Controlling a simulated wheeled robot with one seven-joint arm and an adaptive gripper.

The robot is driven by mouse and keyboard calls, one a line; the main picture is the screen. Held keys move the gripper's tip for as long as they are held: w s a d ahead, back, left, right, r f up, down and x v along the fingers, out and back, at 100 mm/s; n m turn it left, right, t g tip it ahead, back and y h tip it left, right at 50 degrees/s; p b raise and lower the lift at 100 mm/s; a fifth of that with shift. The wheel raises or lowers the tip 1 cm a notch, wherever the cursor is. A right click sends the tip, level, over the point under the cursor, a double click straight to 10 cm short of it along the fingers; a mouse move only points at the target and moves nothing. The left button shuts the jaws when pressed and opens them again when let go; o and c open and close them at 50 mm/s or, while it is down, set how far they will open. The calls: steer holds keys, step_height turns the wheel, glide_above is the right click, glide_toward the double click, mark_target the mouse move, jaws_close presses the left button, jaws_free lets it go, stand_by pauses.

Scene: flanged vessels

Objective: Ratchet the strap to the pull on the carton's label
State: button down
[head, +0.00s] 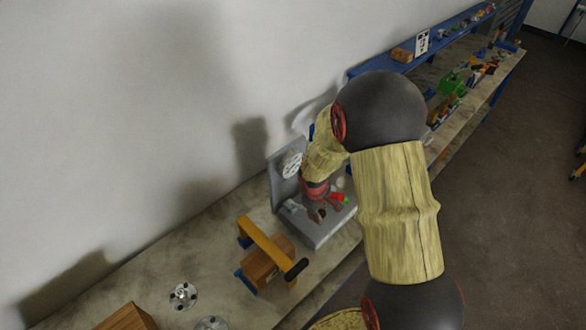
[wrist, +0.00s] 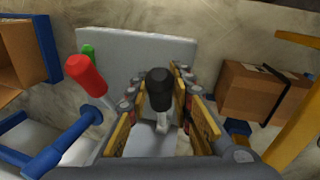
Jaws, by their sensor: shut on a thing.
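The carton (head: 268,263) is a brown box on the bench under a yellow arm (head: 266,245) with a black end. It also shows at the right of the wrist view (wrist: 245,92), with a dark strap (wrist: 281,97) around it. Its label is too small to read. My gripper (wrist: 159,88) is apart from the carton, at a grey stand (head: 322,234) with a round white dial (head: 292,164). It is shut on a black-knobbed lever (wrist: 160,90), with a finger on each side. In the head view my arm partly hides the gripper (head: 317,211).
A red-knobbed lever (wrist: 86,75) and a green knob (wrist: 88,52) stand left of the gripper in the wrist view. A flanged metal piece (head: 183,295) lies on the bench left of the carton. A blue-edged shelf (head: 430,45) with small items is at the back right.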

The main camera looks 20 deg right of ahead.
steer(key=shift+w+r, duration=0.15)
steer(key=shift+w, duration=0.1)
stand_by(0.5)
steer(key=c, duration=2)
jaws_free()
steer(key=shift+o, duration=1.4)
steer(key=shift+s+a, duration=0.1)
steer(key=shift+a, duration=0.1)
steer(key=shift+o, duration=0.9)
steer(key=shift+d, duration=0.1)
steer(key=shift+s, duration=0.1)
steer(key=shift+p+v, duration=2.05)
steer(key=shift+v, duration=0.9)
